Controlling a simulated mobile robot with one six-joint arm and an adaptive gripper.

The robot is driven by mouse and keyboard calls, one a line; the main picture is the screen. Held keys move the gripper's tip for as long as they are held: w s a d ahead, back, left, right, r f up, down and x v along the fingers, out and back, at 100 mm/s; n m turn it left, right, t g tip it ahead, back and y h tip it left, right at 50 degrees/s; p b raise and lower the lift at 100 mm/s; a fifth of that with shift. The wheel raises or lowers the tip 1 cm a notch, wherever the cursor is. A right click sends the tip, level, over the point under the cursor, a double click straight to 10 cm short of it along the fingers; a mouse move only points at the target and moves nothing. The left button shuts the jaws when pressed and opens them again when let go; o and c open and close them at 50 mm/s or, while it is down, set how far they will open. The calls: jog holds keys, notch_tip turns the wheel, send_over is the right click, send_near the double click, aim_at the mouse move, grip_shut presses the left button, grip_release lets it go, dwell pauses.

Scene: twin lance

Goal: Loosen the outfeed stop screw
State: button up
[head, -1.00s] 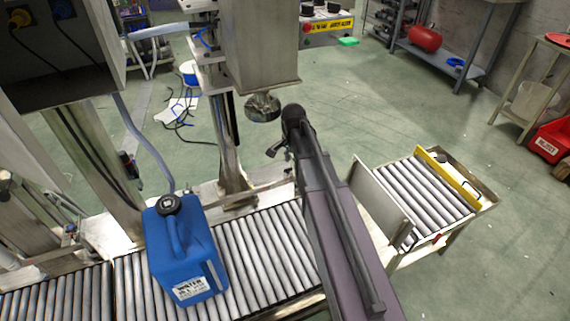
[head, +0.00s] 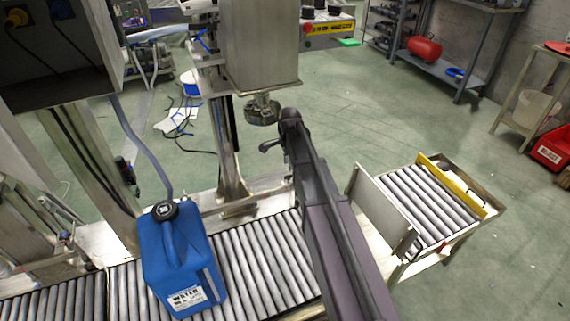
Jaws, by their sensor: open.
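My gripper (head: 265,147) is at the end of my dark arm, which reaches up the middle of the head view. It shows small and dark beside the filling column, left of the arm's wrist, and its jaws are open. I see nothing held in it. The outfeed roller table (head: 402,262) is to the right of my arm. A yellow stop bar (head: 452,186) lies across its far end. A small dark knob-like part (head: 440,159) sits near the bar's upper end; I cannot tell for sure that it is the stop screw. My gripper is well apart from the bar.
A blue jerrycan (head: 180,262) with a black cap stands on the main roller conveyor (head: 262,262). A round metal head (head: 262,110) hangs close above my gripper. An upright plate (head: 380,212) stands at the outfeed table's near side. Floor beyond the table is clear.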

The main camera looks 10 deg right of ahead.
aim_at(289, 176)
jog(key=shift+f+b, duration=3.4)
jog(key=shift+f, duration=0.05)
grip_shut()
